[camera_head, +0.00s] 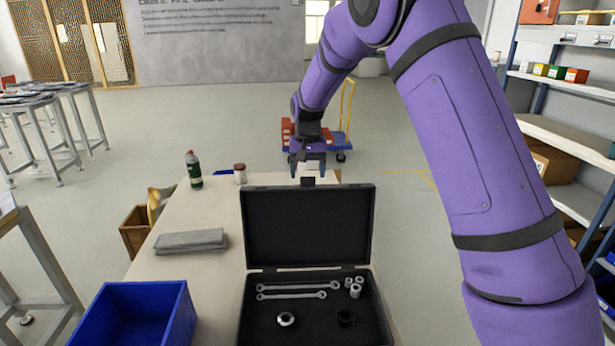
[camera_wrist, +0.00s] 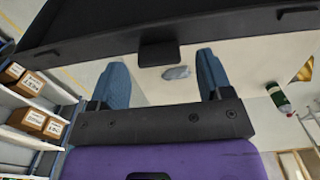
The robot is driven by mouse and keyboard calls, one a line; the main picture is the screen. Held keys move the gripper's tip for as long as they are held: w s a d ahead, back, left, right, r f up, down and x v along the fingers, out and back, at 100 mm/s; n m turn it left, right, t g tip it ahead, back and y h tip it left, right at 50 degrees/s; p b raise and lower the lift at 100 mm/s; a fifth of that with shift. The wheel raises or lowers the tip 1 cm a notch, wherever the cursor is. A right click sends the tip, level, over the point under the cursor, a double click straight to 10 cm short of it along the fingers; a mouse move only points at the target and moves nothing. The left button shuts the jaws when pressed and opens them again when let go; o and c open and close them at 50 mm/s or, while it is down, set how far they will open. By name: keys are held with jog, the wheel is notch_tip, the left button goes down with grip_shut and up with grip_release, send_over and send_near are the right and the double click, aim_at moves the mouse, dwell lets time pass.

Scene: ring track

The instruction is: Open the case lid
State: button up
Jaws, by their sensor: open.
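The black case (camera_head: 258,335) stands at the near end of the table. Its lid (camera_head: 308,225) is raised, roughly upright, and the tray inside shows wrenches (camera_head: 298,287), several small sockets (camera_head: 355,285) and two round parts. My gripper (camera_head: 308,170) is just behind the lid's top edge, at the small tab there. In the wrist view the gripper (camera_wrist: 165,75) has its blue fingers apart, with the lid's tab (camera_wrist: 159,53) between and beyond them. The fingers are empty. Whether a finger touches the lid cannot be told.
A blue bin (camera_head: 135,310) and a grey folded cloth (camera_head: 190,241) lie left of the case. A green bottle (camera_head: 194,170) and a small jar (camera_head: 240,173) stand at the table's far end. Shelves (camera_head: 565,140) stand at right.

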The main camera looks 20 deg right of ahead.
jog(key=shift+f, duration=0.95)
jog(key=c, duration=1.3)
jog(key=s, duration=0.2)
jog(key=s+a, duration=0.1)
jog(key=s+r, duration=0.1)
jog(key=s, duration=0.1)
jog(key=shift+s+a, duration=0.15)
jog(key=shift+s, duration=0.15)
